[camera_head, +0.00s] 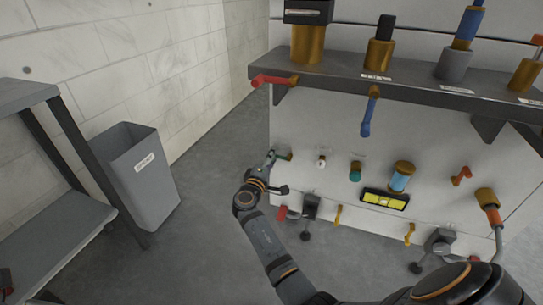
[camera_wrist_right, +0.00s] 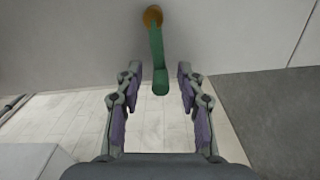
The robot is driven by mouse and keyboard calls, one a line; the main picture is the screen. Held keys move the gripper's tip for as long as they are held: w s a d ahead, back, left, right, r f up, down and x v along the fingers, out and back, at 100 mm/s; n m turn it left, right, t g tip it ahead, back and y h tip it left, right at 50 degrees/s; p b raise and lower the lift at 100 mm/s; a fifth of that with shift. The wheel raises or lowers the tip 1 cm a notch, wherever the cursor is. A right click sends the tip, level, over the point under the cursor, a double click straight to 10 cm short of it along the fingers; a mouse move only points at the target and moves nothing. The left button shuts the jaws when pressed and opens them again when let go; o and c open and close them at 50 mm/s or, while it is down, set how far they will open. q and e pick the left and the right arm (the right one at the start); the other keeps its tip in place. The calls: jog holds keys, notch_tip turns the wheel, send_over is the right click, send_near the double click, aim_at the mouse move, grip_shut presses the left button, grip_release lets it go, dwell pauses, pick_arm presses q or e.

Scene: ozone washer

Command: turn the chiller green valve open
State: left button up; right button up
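The green valve (camera_wrist_right: 157,55) has a long green handle on a brass-coloured stem fixed to the white panel. In the right wrist view its handle hangs down, slightly tilted, with its free end between the fingertips. My right gripper (camera_wrist_right: 158,75) is open, with a gap on each side of the handle. In the head view my right gripper (camera_head: 270,158) is at the panel's left edge, beside the green valve (camera_head: 285,156), which is small and partly hidden there. My left gripper is not in view.
A teal knob (camera_head: 355,171), a blue cylinder (camera_head: 400,178) and a yellow-faced box (camera_head: 385,199) are on the panel to the right. A grey shelf (camera_head: 340,72) juts out above. A grey bin (camera_head: 146,185) stands left; the floor between is clear.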

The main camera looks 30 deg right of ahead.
notch_tip(320, 180, up, 10)
jog(key=shift+f, duration=0.1)
jog(key=shift+f, duration=0.1)
